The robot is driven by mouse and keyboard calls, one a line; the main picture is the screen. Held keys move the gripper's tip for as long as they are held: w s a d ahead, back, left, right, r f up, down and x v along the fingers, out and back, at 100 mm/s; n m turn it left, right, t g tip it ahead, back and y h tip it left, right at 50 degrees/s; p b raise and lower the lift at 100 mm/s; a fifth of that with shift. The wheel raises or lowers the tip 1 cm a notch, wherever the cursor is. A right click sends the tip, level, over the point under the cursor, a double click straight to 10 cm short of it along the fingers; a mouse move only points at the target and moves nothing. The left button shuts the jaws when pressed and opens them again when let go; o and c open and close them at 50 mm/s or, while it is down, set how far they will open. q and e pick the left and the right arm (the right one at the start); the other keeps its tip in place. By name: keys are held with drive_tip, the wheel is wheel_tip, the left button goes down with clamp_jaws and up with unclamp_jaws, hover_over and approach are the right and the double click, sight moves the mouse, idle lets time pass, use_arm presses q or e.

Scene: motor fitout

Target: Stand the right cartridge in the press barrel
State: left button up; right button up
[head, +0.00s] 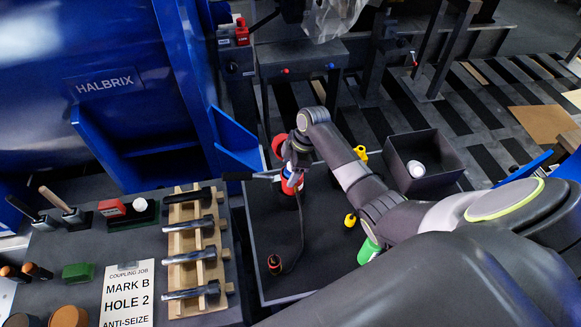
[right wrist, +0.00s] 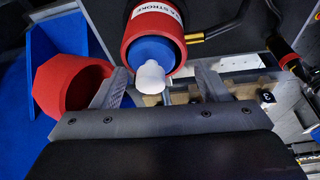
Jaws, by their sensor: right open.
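A red-collared cylinder (head: 291,183) with a white label stands on the dark bench top, below my right gripper (head: 293,158); it looks like the press barrel. In the right wrist view its red collar (right wrist: 157,22) surrounds a blue piece (right wrist: 153,52) with a white nozzle (right wrist: 150,77), perhaps a cartridge. My right gripper's jaws (right wrist: 160,93) are open either side of the nozzle, with no visible grip on it. A green cylinder (head: 369,251), possibly another cartridge, is partly hidden by my right arm. My left gripper is not in view.
A red open cup (right wrist: 68,88) sits close beside the jaws. A black lever (head: 240,176) sticks out left, and a hose (head: 301,235) lies on the bench. A dark bin (head: 440,165) holds a white roll.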

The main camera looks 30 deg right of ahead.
drive_tip(key=shift+d, duration=0.1)
drive_tip(key=v, duration=1.7)
drive_tip(key=shift+r, duration=0.2)
